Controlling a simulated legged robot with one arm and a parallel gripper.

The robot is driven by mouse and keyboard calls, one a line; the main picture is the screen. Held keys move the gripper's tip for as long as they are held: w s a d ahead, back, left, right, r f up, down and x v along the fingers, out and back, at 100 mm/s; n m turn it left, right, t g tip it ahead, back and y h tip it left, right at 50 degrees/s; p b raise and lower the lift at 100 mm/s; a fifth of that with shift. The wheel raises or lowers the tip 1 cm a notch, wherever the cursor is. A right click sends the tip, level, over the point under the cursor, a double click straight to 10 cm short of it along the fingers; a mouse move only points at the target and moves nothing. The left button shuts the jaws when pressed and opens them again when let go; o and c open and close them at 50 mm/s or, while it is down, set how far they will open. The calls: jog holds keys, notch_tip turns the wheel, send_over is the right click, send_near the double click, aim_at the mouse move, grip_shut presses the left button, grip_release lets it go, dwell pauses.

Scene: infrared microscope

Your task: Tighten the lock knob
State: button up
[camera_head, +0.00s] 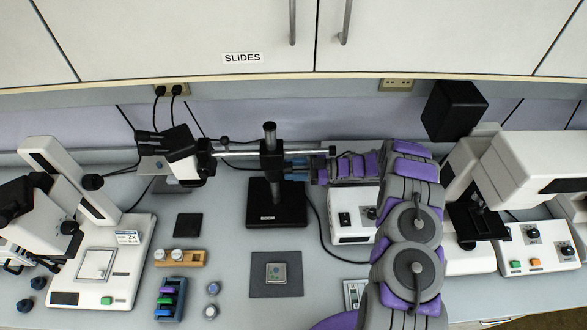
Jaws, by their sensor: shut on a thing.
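A boom stand has a black base (276,210), an upright post (269,133) and a horizontal silver arm (235,153) that carries a black microscope head (180,152) at the left. A black clamp block (271,160) joins post and arm. My gripper (292,168) comes in from the right, below the silver arm, with its fingers against the right side of the clamp block. It is shut on the lock knob there. The knob itself is mostly hidden by the fingers and too small to make out.
A white microscope (140,262) stands at the left, another white instrument (530,175) at the right. A control box (350,228) sits beside my arm. A dark mat (291,288) bears a small sample. A wooden block (180,258) and blue rack (171,312) stand front left. Cupboards (180,40) overhang the back.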

jog(key=shift+c, duration=1.2)
jog(key=shift+r+m+p, duration=0.1)
jog(key=shift+m+p, duration=0.3)
jog(key=shift+p, duration=0.05)
jog(key=shift+w, duration=0.1)
jog(key=o, duration=1.1)
jog(key=shift+c, duration=0.2)
jog(key=shift+d, duration=0.15)
jog(key=d, duration=1.7)
jog(key=shift+d+f+p, duration=0.2)
jog(key=shift+p, duration=0.25)
